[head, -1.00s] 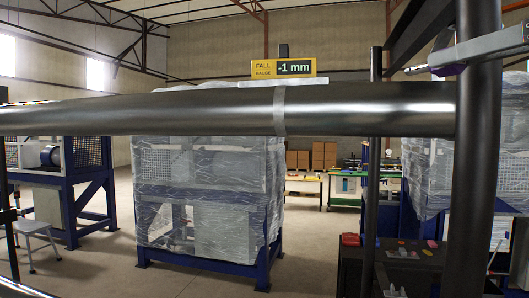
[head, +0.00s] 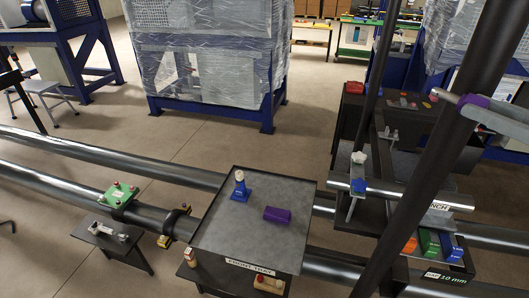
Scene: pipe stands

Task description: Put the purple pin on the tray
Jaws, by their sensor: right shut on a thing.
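My right gripper (head: 490,118) is at the upper right, partly behind a dark post. It is shut on a purple piece (head: 476,100), taken as the purple pin; only a small part of it shows between the grey fingers. The dark grey tray (head: 222,240) is low in the middle, well to the left of and below this gripper. A purple block (head: 277,214) lies on the tray, and a blue piece with a pale top (head: 241,187) stands on it. My left gripper is not in view.
Steel pipes (head: 150,158) run across behind and beside the tray. A dark slanted post (head: 440,140) stands between the tray and my right gripper. The tray's left and front parts are bare.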

